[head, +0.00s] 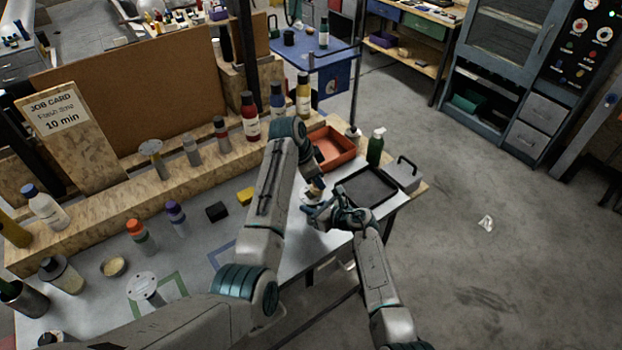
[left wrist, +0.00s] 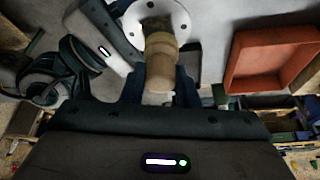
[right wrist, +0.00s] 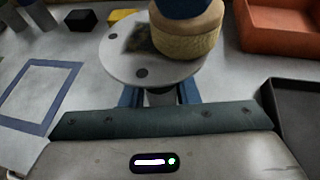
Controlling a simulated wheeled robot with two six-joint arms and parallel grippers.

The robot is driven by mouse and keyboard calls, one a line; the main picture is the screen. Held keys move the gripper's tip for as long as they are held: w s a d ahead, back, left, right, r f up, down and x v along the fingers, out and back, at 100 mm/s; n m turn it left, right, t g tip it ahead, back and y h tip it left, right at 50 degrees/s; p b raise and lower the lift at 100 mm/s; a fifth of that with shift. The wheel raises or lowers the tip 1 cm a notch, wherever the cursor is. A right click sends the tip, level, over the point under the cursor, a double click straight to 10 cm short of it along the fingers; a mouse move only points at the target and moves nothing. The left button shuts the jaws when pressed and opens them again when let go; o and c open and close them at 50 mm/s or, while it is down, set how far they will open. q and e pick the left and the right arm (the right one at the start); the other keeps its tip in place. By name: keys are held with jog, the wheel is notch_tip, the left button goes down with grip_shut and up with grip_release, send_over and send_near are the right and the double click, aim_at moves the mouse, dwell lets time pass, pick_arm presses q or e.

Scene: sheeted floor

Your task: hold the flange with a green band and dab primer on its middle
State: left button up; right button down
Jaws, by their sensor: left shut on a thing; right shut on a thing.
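My left gripper (left wrist: 160,88) is shut on a tan dabber (left wrist: 160,68), which has a yellowish pad (right wrist: 172,45) at its end. My right gripper (right wrist: 160,95) is shut on the stem under a pale round flange (right wrist: 117,62) with dark holes near its rim. The flange is held level above the table. The pad is over the flange's face and appears to touch it, right of a dark rough patch (right wrist: 140,40). The flange also shows in the left wrist view (left wrist: 178,18). No green band is visible on it; its stem is mostly hidden.
An orange tray (head: 330,147) and a black tray (head: 366,187) lie at the table's right end, near a green bottle (head: 375,147). Bottles line the wooden shelf behind. A blue outline (right wrist: 40,95) encloses bare table.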

pick_arm(q)
jog(key=s+a, duration=0.2)
jog(key=a, duration=0.1)
jog(key=shift+s+a+r, duration=0.1)
jog(key=shift+a+r, duration=0.05)
notch_tip(320, 180, up, 8)
dwell(0.6)
pick_arm(e)
jog(key=c, duration=1)
grip_release()
